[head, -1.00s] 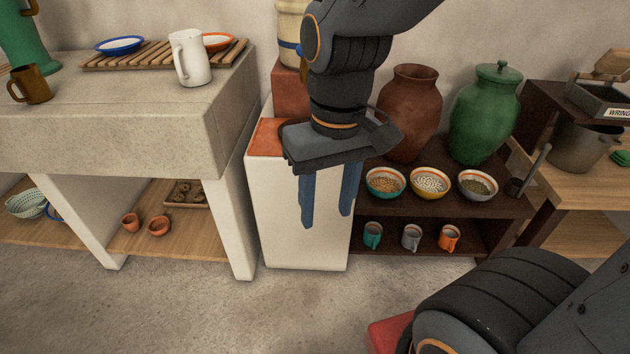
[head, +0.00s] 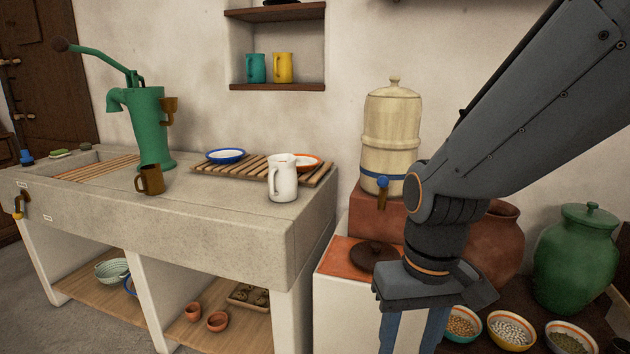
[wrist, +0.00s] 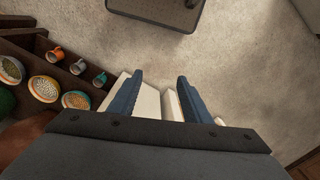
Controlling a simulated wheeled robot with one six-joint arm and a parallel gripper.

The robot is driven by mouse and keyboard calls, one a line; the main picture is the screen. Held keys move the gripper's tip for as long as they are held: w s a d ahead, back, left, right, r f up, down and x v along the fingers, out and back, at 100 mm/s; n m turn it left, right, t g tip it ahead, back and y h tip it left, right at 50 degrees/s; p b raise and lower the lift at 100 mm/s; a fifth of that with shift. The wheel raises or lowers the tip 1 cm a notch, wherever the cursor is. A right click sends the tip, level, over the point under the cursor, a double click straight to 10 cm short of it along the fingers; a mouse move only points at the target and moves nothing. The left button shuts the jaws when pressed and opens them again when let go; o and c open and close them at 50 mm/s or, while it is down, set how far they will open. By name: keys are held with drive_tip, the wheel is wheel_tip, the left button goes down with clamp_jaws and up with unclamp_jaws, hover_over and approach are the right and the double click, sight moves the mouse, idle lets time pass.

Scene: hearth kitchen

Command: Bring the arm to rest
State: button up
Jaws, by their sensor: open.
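My gripper (head: 414,335) points down at the lower right of the head view, in front of the white stand with the orange top (head: 345,256). Its blue fingers are apart, with nothing between them, and their tips are cut off by the frame's lower edge. In the wrist view my gripper (wrist: 158,88) also shows two separate blue fingers, with part of a white block and grey floor beyond them. My arm reaches in from the upper right of the head view.
A stone counter (head: 250,222) on the left bears a white pitcher (head: 283,182), a brown mug (head: 151,180) and a green pump (head: 146,125). A cream dispenser (head: 392,140) stands behind my arm. A green jar (head: 577,260) and several bowls are at right.

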drive_tip(key=d+r+m+p, duration=0.1)
drive_tip(key=d+r+p, duration=0.4)
drive_tip(key=p, duration=0.4)
drive_tip(key=shift+s+d+p, duration=0.15)
drive_tip(key=shift+s+p, duration=0.15)
drive_tip(key=shift+p, duration=0.05)
